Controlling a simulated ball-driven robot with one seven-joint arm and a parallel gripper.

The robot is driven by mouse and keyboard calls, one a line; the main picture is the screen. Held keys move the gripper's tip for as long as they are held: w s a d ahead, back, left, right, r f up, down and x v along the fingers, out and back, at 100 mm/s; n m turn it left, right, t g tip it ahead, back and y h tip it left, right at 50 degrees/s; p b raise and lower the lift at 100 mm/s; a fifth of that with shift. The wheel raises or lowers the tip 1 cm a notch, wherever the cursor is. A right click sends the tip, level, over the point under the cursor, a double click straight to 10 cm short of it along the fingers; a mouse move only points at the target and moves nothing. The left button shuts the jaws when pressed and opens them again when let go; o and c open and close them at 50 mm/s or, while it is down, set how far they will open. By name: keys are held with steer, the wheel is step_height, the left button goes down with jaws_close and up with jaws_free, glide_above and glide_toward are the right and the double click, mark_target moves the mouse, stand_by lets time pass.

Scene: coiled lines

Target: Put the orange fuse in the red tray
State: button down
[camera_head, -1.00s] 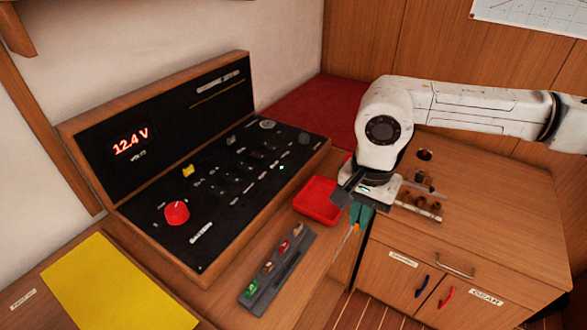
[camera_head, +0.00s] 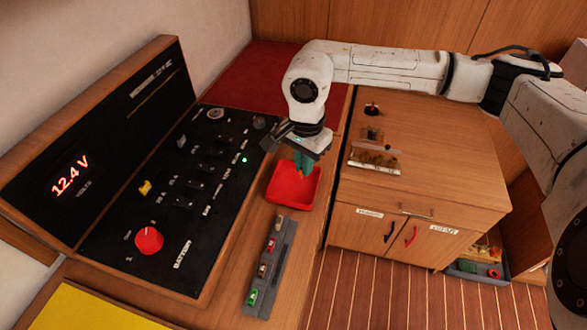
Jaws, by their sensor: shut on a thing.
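The red tray (camera_head: 312,201) lies on the wooden ledge between the instrument panel and the cabinet. My gripper (camera_head: 303,172) points down over the back part of the tray, its teal fingertips in front of the tray's red floor. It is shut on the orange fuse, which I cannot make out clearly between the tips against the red. I cannot tell how far the tips are above the tray floor. No other thing shows in the tray.
A grey fuse holder (camera_head: 277,262) with several coloured fuses lies just in front of the tray. The panel (camera_head: 185,195) with knobs and switches stands to the left. The cabinet top (camera_head: 435,160) at right carries a small rack (camera_head: 374,165) and a red-tipped lever (camera_head: 372,107).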

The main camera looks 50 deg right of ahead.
steer(key=w+f, duration=0.1)
steer(key=f, duration=0.1)
steer(key=w+d+f, duration=0.1)
steer(key=w+f, duration=0.1)
steer(key=shift+w+f+p, duration=0.1)
steer(key=shift+f+p, duration=0.05)
steer(key=shift+p, duration=0.25)
steer(key=shift+w+f, duration=0.15)
steer(key=shift+f, duration=1.55)
steer(key=shift+f, duration=0.1)
steer(key=shift+f, duration=0.15)
steer(key=c, duration=1.3)
jaws_free()
steer(key=shift+o, duration=0.2)
steer(key=shift+r, duration=0.25)
step_height(320, 180, up, 12)
steer(key=b, duration=0.1)
steer(key=shift+b, duration=0.3)
